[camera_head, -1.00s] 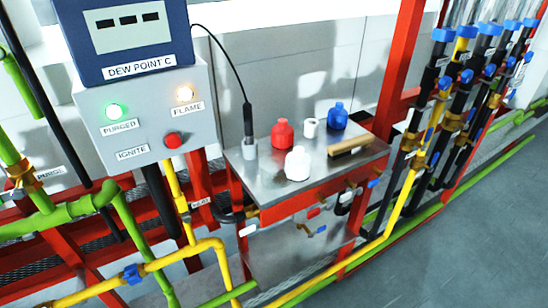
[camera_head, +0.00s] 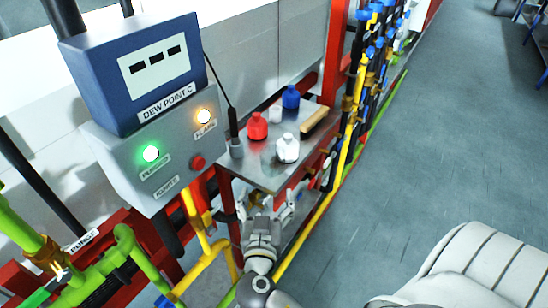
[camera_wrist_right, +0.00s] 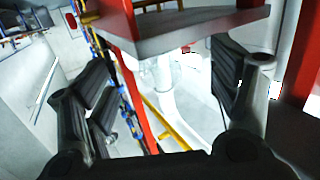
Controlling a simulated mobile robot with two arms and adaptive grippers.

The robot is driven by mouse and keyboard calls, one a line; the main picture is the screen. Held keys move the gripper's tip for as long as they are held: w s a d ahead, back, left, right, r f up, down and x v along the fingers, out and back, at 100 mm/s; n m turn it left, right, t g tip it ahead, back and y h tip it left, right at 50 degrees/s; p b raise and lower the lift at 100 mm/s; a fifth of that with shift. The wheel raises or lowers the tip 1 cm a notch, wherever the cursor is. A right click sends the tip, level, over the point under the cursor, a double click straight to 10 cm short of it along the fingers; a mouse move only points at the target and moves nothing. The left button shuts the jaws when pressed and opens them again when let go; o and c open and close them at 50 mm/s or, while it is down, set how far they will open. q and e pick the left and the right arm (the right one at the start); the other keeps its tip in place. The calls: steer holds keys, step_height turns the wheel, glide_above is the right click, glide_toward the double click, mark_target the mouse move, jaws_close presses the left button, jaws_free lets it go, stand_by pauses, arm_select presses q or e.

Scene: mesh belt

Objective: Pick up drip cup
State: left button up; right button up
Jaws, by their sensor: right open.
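A small steel table (camera_head: 262,176) holds two cup-like things; I cannot tell which is the drip cup. One is a grey cup (camera_head: 237,149) at the left edge, with a black probe (camera_head: 233,122) standing in or against it. The other is a small white cylinder (camera_head: 275,114) at the back. My right gripper (camera_head: 267,205) is open and empty in front of the table's near edge. In the right wrist view its fingers (camera_wrist_right: 160,92) are spread wide, with the table's edge (camera_wrist_right: 200,32) above them. My left gripper is not in view.
A red bottle (camera_head: 257,126), a blue bottle (camera_head: 291,97), a white bottle (camera_head: 288,148) and a wooden-handled brush (camera_head: 314,122) share the tabletop. A control box (camera_head: 165,150) stands left. Yellow pipes (camera_head: 330,195) run beside the table. The floor (camera_head: 440,130) at right is clear.

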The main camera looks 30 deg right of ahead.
mark_target(271, 167)
steer(key=shift+m+h, duration=0.6)
steer(key=shift+m, duration=0.1)
steer(key=w+d+r+p, duration=0.2)
steer(key=w+d+r, duration=0.1)
steer(key=d+r, duration=0.1)
steer(key=shift+w+p, duration=0.3)
steer(key=shift+p, duration=0.05)
steer(key=p+x, duration=0.3)
steer(key=x, duration=0.1)
steer(key=shift+w+f, duration=0.15)
steer(key=shift+w, duration=0.25)
steer(key=shift+w+d+f, duration=0.15)
steer(key=shift+w+d, duration=0.15)
steer(key=c, duration=1)
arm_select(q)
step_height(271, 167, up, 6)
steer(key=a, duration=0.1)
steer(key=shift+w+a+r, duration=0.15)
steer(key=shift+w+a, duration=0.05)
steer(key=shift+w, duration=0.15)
